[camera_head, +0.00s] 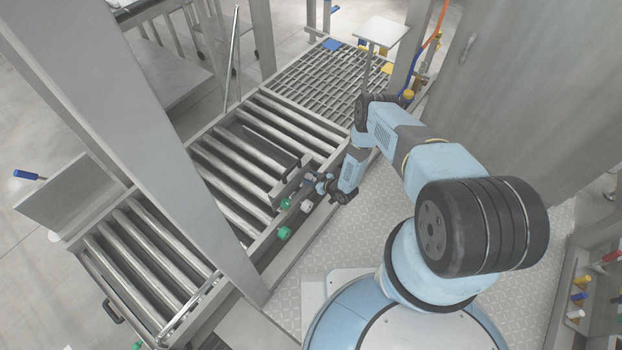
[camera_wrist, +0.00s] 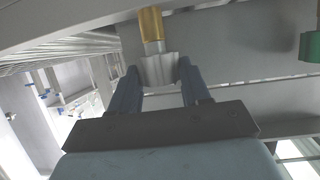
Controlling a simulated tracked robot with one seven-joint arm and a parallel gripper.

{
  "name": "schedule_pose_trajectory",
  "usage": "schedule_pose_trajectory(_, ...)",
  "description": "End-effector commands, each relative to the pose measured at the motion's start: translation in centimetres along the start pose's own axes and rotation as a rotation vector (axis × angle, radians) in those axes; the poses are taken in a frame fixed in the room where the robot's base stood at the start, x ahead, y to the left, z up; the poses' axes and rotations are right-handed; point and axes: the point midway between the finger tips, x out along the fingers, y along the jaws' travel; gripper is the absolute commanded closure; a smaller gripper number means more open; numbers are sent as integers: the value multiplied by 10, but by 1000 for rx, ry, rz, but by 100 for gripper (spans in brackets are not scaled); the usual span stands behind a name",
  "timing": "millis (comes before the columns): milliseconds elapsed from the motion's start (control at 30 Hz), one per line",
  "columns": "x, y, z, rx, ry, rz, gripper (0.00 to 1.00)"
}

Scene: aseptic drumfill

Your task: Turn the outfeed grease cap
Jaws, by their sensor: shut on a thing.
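In the wrist view a silver-grey ribbed cap (camera_wrist: 159,72) sits on the end of a brass-coloured fitting (camera_wrist: 150,24), which comes from the frame above. I take it for the outfeed grease cap. My gripper (camera_wrist: 157,76) has one finger on each side of the cap and is shut on it. In the head view my gripper (camera_head: 318,181) is at the near side rail of the roller conveyor (camera_head: 262,243). The cap cannot be made out clearly there.
Green knobs (camera_head: 284,233) line the conveyor's near side; a green part (camera_wrist: 311,47) is right of the cap in the wrist view. A grey post (camera_head: 160,130) crosses the conveyor at left. A grating (camera_head: 330,75) lies beyond. Chequered floor (camera_head: 375,235) is clear beside the rail.

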Motion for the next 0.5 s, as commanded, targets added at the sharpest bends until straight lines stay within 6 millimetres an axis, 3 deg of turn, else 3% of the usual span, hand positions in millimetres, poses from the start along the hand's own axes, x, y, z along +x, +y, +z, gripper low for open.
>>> schedule_pose_trajectory(133, 0, 1, 0, 0, 0, 1, 84)
schedule_pose_trajectory(500, 0, 3, 0, -33, 1, -75, 84)
